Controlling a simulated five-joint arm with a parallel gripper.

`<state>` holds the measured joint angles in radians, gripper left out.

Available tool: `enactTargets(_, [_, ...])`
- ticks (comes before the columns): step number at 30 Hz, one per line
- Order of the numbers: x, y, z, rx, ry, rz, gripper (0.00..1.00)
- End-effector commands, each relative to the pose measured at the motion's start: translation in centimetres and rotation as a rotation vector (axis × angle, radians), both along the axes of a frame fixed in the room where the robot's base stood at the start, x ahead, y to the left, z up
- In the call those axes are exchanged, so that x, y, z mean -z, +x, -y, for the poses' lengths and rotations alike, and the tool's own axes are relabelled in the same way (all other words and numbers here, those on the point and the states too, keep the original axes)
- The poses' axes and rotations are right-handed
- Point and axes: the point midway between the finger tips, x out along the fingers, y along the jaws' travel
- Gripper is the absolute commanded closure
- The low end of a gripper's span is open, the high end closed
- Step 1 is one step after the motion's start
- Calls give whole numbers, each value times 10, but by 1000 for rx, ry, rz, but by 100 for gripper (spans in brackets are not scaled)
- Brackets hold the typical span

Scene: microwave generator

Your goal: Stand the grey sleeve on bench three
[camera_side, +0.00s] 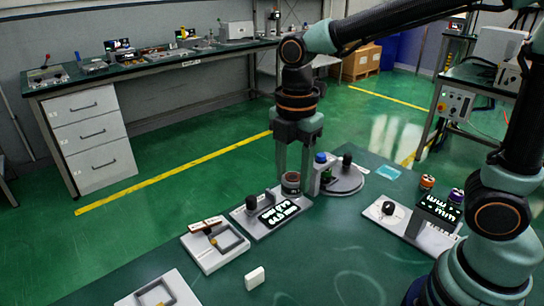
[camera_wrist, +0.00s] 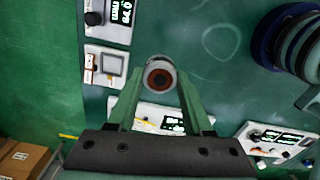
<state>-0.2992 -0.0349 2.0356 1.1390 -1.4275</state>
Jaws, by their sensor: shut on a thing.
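The grey sleeve (camera_side: 291,184), a short cylinder with a reddish-brown inside, is between the fingers of my gripper (camera_side: 294,178). In the wrist view the sleeve (camera_wrist: 160,64) shows end-on at the tips of my gripper (camera_wrist: 161,80), which is shut on it. In the side view it appears over or just behind the back edge of a grey unit with a lit display and black knob (camera_side: 270,214). I cannot tell whether the sleeve touches anything below. No bench number is readable, so I cannot tell which is bench three.
A grey unit with a square frame (camera_side: 215,246) and a white block (camera_side: 255,278) are in front. A round grey base (camera_side: 345,183) with upright parts stands close right of my gripper. Another display unit (camera_side: 415,223) is farther right. The green tabletop (camera_side: 340,245) is clear in the middle.

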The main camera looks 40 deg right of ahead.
Motion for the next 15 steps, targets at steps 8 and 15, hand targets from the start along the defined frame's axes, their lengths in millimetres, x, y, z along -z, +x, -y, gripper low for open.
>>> enactTargets(8, [68, -2, 1, 0, -2, -9, 100])
enactTargets(15, [124, -2, 0, 0, -2, -9, 100])
